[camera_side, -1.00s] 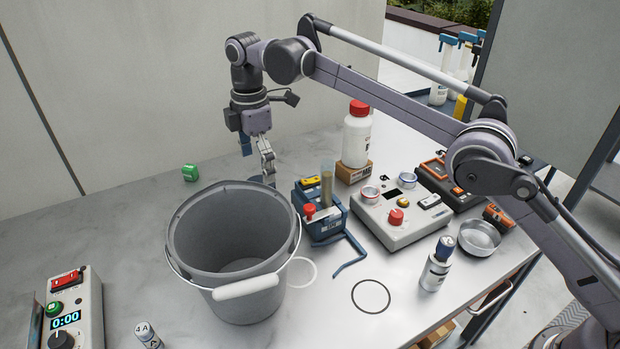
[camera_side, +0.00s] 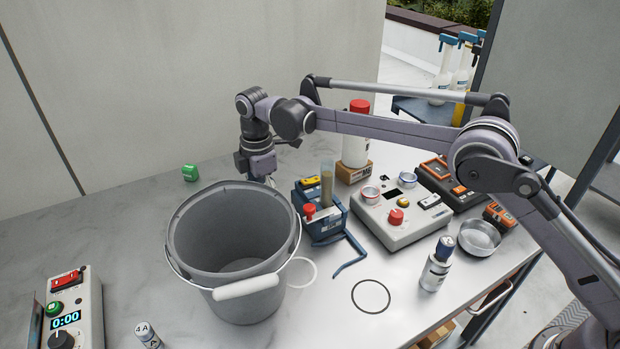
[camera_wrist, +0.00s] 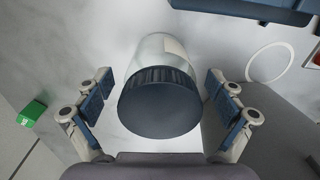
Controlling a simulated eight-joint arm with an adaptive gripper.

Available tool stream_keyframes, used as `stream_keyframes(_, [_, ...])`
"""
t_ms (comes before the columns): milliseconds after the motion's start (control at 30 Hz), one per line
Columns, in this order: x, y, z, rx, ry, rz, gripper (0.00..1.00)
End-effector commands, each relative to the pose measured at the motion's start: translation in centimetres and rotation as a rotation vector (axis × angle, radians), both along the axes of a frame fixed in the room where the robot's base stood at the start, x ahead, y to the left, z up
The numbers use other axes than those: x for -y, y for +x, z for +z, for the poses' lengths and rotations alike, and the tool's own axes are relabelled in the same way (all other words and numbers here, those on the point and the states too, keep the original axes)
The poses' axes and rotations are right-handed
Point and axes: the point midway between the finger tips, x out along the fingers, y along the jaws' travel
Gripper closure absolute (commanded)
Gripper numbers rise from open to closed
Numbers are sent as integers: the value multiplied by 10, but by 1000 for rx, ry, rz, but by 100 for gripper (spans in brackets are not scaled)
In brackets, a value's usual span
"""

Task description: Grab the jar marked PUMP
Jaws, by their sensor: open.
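In the wrist view a clear jar with a dark blue ribbed lid (camera_wrist: 160,103) stands between the two blue-padded fingers of my gripper (camera_wrist: 158,100). The fingers are open, one on each side of the jar, with a gap on both sides. Part of a pale label shows on the jar's glass, but no word can be read. In the side view the jar and my fingertips are hidden behind the grey bucket (camera_side: 232,235); only the wrist above its back rim shows.
The bucket stands close to my gripper. A blue holder (camera_side: 322,222) with tools and a white bottle with a red cap (camera_side: 355,140) stand to the right. A green block (camera_side: 190,173) lies at the left. The table left of the bucket is mostly clear.

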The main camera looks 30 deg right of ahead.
Motion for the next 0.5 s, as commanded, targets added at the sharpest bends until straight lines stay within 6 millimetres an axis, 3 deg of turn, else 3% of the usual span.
stream_keyframes(333, [0,0,-10,0,0,1,6])
stream_keyframes(367, [0,0,-10,0,0,1,9])
stream_keyframes(500, [0,0,-10,0,0,1,49])
